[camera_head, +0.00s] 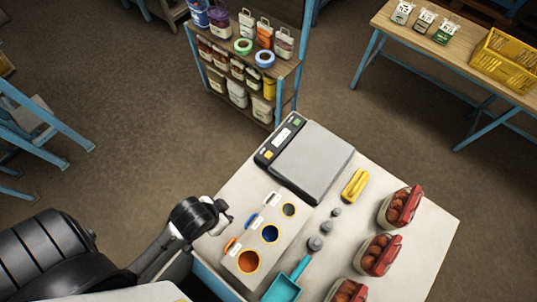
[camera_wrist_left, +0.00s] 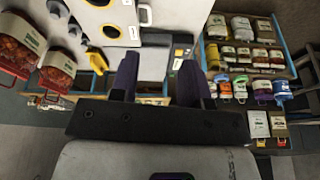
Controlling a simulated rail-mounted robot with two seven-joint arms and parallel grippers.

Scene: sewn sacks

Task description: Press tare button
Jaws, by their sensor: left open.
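The scale (camera_head: 314,162) stands at the back of the white table, with a grey plate and a dark control panel along its left side. The panel carries a pale display (camera_head: 283,135), a green button (camera_head: 297,120) and a yellow button (camera_head: 268,154). I cannot read any button labels. My left gripper (camera_head: 222,212) is left of the table's sack board, apart from the scale. In the left wrist view its two dark fingers (camera_wrist_left: 158,82) are spread and empty, with part of the scale's panel (camera_wrist_left: 181,52) showing beyond them. My right gripper is not in view.
A white board (camera_head: 266,236) with round coloured openings lies before the scale. A stocked shelf (camera_head: 245,60) is behind.

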